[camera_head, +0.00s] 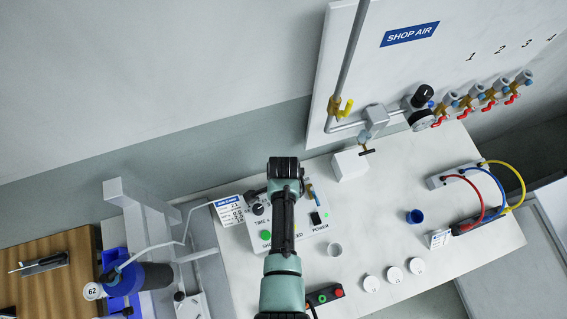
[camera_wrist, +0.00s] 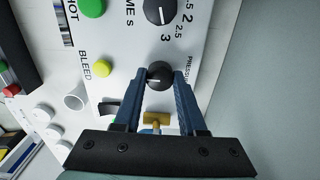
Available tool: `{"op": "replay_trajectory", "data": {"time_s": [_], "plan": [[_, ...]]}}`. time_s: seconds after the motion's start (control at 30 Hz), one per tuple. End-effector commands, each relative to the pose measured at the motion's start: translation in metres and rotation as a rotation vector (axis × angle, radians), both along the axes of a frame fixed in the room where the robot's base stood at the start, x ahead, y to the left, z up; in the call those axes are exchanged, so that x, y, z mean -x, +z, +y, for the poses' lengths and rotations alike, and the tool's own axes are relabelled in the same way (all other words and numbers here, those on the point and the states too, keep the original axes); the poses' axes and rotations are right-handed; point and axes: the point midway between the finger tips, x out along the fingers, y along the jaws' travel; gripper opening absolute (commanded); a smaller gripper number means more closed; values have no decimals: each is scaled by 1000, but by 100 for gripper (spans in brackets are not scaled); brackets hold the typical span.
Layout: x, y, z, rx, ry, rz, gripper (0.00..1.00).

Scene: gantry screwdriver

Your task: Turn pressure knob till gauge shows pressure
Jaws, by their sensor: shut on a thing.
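The black pressure knob (camera_wrist: 159,76) sits on the white control box by the printed word "PRESSURE". My gripper (camera_wrist: 163,72) is shut on this knob, with one blue finger on each side. In the head view my arm covers the gripper and the knob, and the white control box (camera_head: 316,226) shows around it. A round gauge (camera_head: 421,121) stands on the shop air line at the back wall, with a black regulator knob (camera_head: 423,96) above it. The gauge's needle is too small to read. No gauge on the box itself shows.
The time knob (camera_wrist: 160,11), the yellow bleed button (camera_wrist: 102,68) and a green button (camera_wrist: 92,7) are close to my fingers. A brass fitting (camera_wrist: 156,119) lies between them. A small clear cup (camera_head: 334,249) and a blue cup (camera_head: 415,216) stand on the bench.

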Motion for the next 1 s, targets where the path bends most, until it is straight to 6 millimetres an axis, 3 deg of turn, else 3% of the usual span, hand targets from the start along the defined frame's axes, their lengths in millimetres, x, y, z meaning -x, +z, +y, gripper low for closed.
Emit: {"op": "replay_trajectory", "data": {"time_s": [0.3,0.77,0.8,0.93,1.0], "plan": [[-1,0,0,1,-94,-1,0],[-1,0,0,2,-106,-1,0],[-1,0,0,2,-106,-1,44],[-1,0,0,1,-106,-1,67],[0,0,0,1,-106,-1,70]]}}
